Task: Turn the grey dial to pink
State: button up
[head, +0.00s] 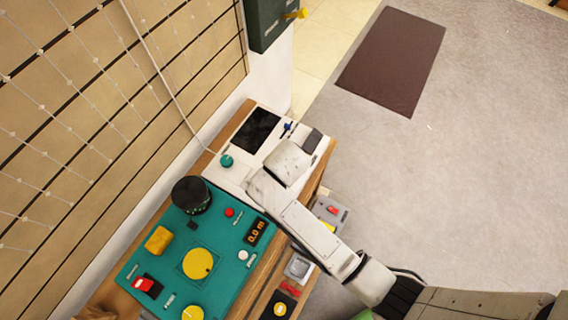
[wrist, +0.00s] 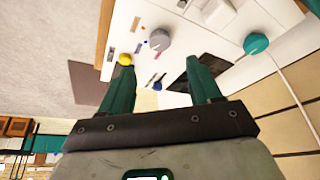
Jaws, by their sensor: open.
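The grey dial (wrist: 160,39) shows in the wrist view, on a white panel (wrist: 215,40). Small coloured marks lie around it, among them orange, blue and a pinkish-red one. I cannot tell which mark its pointer faces. My gripper (wrist: 160,67) has its two teal fingers spread apart with nothing between them. The dial appears just beyond the fingertips, between their lines, and apart from them. In the head view my wrist covers part of the white panel (head: 226,176); the dial and the fingers are hidden there.
A teal knob (wrist: 256,43) and a black screen (head: 256,130) are on the white panel, with a blue lever (head: 287,128) near its far edge. A teal console (head: 215,240) with a yellow disc (head: 198,263) stands beside it. The floor at right is open.

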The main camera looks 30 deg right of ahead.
jog(key=shift+v, duration=1)
jog(key=s+d+r+n+g, duration=0.1)
jog(key=s+d, duration=0.4)
jog(key=s, duration=0.6)
jog(key=s+d+r+n+g+y, duration=0.1)
jog(key=s+d+r+n+g, duration=0.1)
jog(key=s, duration=0.9)
jog(key=d+r+n, duration=0.1)
jog(key=d, duration=0.1)
jog(key=shift+s+d+r+y, duration=0.15)
jog(key=shift+d+r+y, duration=0.1)
jog(key=shift+d+y, duration=0.1)
